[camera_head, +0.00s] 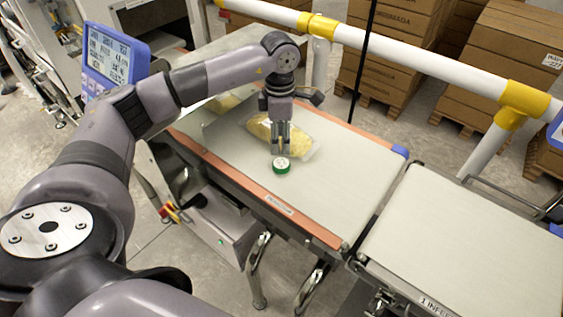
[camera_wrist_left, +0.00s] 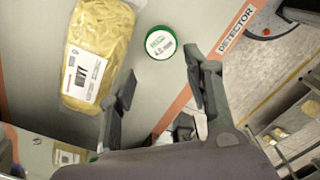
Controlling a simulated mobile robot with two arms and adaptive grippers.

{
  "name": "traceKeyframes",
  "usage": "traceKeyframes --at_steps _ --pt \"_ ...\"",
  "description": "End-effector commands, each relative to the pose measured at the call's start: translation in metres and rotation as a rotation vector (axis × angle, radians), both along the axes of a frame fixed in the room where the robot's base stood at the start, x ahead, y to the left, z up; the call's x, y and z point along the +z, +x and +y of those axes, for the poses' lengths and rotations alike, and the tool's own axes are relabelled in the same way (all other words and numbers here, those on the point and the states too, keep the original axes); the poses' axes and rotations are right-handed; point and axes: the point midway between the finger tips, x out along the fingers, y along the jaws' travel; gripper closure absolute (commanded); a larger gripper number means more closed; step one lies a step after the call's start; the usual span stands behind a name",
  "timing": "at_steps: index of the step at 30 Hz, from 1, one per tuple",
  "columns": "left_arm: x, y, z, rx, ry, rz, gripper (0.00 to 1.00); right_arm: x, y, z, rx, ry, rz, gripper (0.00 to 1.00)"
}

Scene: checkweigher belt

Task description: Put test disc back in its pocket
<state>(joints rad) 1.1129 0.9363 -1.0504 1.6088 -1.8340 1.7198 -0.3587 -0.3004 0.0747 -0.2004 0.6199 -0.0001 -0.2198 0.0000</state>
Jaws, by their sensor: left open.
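The test disc (camera_head: 281,165) is a small green round piece with a white labelled top. It lies flat on the pale belt (camera_head: 338,196), and it also shows in the left wrist view (camera_wrist_left: 160,43). My left gripper (camera_head: 280,149) points down, close to the disc in the head view. In the left wrist view the fingers (camera_wrist_left: 161,78) are spread and empty, and the disc lies beyond their tips, apart from them. I cannot make out the disc's pocket in either view. My right gripper is in neither view.
A clear bag of yellow food (camera_head: 300,142) lies on the belt beside the disc; its white label shows in the left wrist view (camera_wrist_left: 84,75). An orange side rail (camera_head: 250,191) edges the belt. A second belt (camera_head: 465,245) at right is clear. A yellow-white guard rail (camera_head: 430,65) runs behind.

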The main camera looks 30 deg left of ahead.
Motion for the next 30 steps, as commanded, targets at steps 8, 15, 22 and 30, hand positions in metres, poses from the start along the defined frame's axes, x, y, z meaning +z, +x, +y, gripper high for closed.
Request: traceKeyframes --at_steps 8,15,22,30 --pt "-0.033 0.0 -0.001 -0.001 -0.001 -0.001 0.54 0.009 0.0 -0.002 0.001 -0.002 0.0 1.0" --pt "-0.057 -0.002 -0.003 -0.001 -0.001 0.004 0.54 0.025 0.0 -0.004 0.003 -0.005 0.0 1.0" --pt "-0.084 -0.001 -0.003 -0.001 -0.001 -0.001 0.54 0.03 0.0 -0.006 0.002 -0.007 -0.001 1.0" --pt "-0.086 0.0 -0.003 -0.001 -0.002 -0.001 0.56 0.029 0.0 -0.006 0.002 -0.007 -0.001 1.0"
